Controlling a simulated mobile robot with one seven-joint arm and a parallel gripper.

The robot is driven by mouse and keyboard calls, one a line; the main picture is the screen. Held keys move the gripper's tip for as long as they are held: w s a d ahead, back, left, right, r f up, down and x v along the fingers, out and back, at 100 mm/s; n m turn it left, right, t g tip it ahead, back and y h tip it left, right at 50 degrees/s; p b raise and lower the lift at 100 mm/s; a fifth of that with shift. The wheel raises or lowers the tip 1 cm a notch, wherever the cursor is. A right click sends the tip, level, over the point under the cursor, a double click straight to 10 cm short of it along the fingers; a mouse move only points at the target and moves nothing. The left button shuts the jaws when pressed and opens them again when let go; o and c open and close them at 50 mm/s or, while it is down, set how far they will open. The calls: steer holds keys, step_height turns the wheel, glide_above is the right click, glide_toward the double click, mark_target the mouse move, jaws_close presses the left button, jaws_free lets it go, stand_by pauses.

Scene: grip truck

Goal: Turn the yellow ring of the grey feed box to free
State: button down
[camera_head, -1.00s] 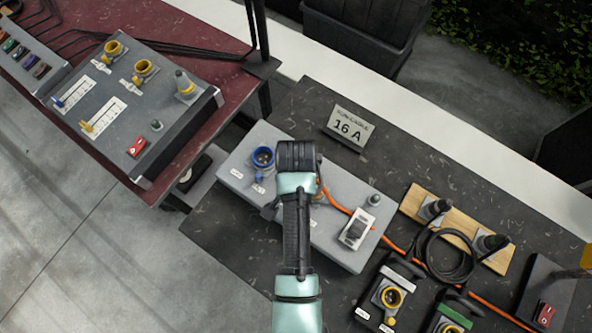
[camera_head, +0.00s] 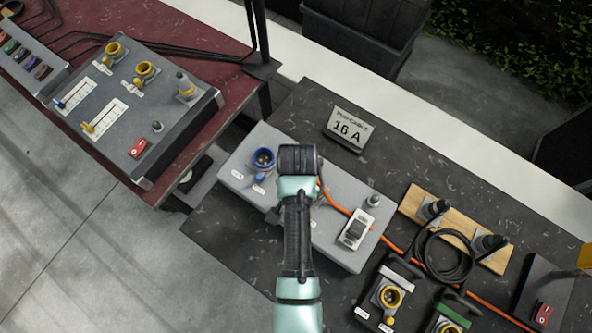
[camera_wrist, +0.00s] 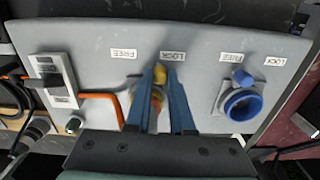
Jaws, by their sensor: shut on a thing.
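The grey feed box (camera_head: 234,172) lies on the dark table, partly under my arm in the head view. In the wrist view its face (camera_wrist: 200,73) has FREE and LOCK labels above each of two sockets. The yellow ring (camera_wrist: 157,96) is mostly hidden between my fingers, with some orange showing. Its yellow lever (camera_wrist: 159,70) points up, nearer the LOCK label (camera_wrist: 172,55) than the FREE label (camera_wrist: 123,53). My gripper (camera_wrist: 161,74) is shut on this lever, one blue finger on each side. In the head view my arm hides the ring.
A blue ring socket (camera_wrist: 242,103) sits beside the yellow one. A white switch (camera_wrist: 52,80) and an orange cable (camera_wrist: 104,95) are on the other side. A 16 A sign (camera_head: 347,129) stands behind the box. Other connector boxes (camera_head: 388,297) stand at the front right.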

steer(key=n+p, duration=0.1)
steer(key=n, duration=0.1)
steer(key=s+d+n+p, duration=0.1)
steer(key=n, duration=0.1)
steer(key=shift+s+d+r+p, duration=0.1)
steer(key=shift+d+r+p, duration=0.1)
steer(key=shift+p, duration=0.15)
steer(key=shift+s+d+f+n+p, duration=0.1)
steer(key=shift+d+n+p, duration=0.25)
steer(key=shift+n, duration=0.5)
steer(key=shift+s+d+r+n+p, duration=0.15)
steer(key=shift+d+n+p, duration=0.15)
steer(key=shift+n, duration=0.5)
steer(key=shift+s+d+f+n+p, duration=0.15)
steer(key=shift+d+n+p, duration=0.15)
steer(key=shift+n, duration=0.55)
steer(key=c, duration=0.8)
jaws_free()
steer(key=shift+f, duration=0.1)
step_height(320, 180, up, 13)
steer(key=shift+b, duration=0.85)
